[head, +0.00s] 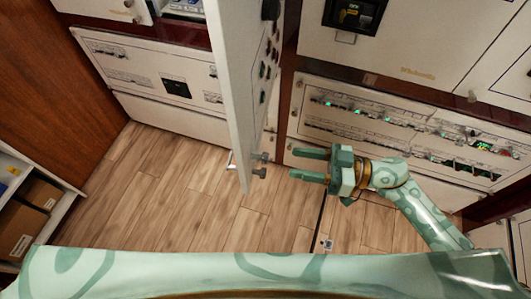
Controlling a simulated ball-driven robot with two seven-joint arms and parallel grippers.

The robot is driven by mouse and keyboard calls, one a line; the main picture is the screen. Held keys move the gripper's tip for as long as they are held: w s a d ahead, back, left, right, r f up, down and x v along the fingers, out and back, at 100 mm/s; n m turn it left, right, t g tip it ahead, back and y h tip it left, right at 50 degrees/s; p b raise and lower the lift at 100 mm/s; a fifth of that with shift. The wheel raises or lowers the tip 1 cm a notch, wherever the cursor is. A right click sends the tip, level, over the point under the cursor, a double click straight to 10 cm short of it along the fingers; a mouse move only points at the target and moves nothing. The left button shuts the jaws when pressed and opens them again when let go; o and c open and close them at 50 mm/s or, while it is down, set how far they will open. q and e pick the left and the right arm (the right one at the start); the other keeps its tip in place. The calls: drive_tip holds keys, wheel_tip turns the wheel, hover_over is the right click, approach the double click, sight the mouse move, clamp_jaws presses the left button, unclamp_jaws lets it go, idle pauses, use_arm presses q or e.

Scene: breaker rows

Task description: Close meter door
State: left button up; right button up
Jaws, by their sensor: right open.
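A tall white door (238,70) stands swung open, nearly edge-on, in the middle of the head view. Its right-hand face carries several dark knobs and buttons (266,70), and bolts show near its lower end. I take it to be the meter door. My right gripper (297,163) is open and empty, its two green fingers pointing left toward the lower end of the door. A small gap shows between the fingertips and the door's bolts. My left gripper is not in view.
White cabinet panels with switches and green lights (400,125) stand right of the door. More panels (150,70) stand left of it. A white shelf with cardboard boxes (35,195) is at the far left. The wooden floor (170,190) is clear.

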sight(265, 157)
drive_tip(key=a, duration=0.3)
drive_tip(key=w+a, duration=0.1)
drive_tip(key=a, duration=0.4)
drive_tip(key=shift+w+a, duration=0.25)
drive_tip(key=shift+a, duration=0.05)
clamp_jaws()
